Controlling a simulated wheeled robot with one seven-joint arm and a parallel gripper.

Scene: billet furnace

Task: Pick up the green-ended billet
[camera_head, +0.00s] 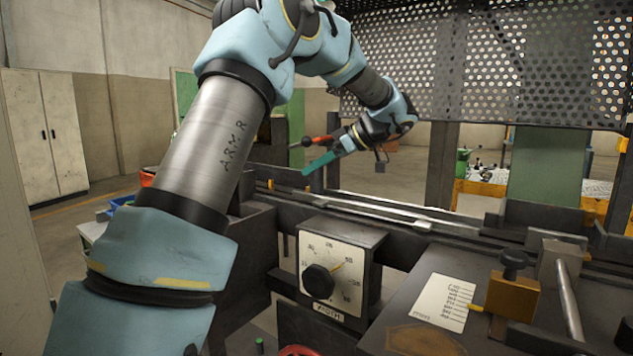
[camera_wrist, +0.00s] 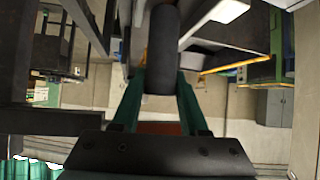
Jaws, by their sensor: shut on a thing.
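My gripper (camera_head: 314,160) is at the far end of my outstretched arm, above the long dark rail of the machine. Its teal fingers are closed on a dark, round-ended cylinder (camera_wrist: 162,50), which lies between them in the wrist view. No green end shows on this cylinder, so I cannot tell whether it is the billet. A small dark upright piece with a green top (camera_head: 259,346) shows low at the bottom of the head view. An orange-red bar (camera_head: 322,140) with a dark end shows beside my gripper.
A dial box (camera_head: 338,272) stands on the machine's near side. A bench top with a label card (camera_head: 444,302) and a brass-coloured block (camera_head: 512,294) is at the right. A perforated guard (camera_head: 490,60) hangs behind. White cabinets (camera_head: 43,135) stand far left.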

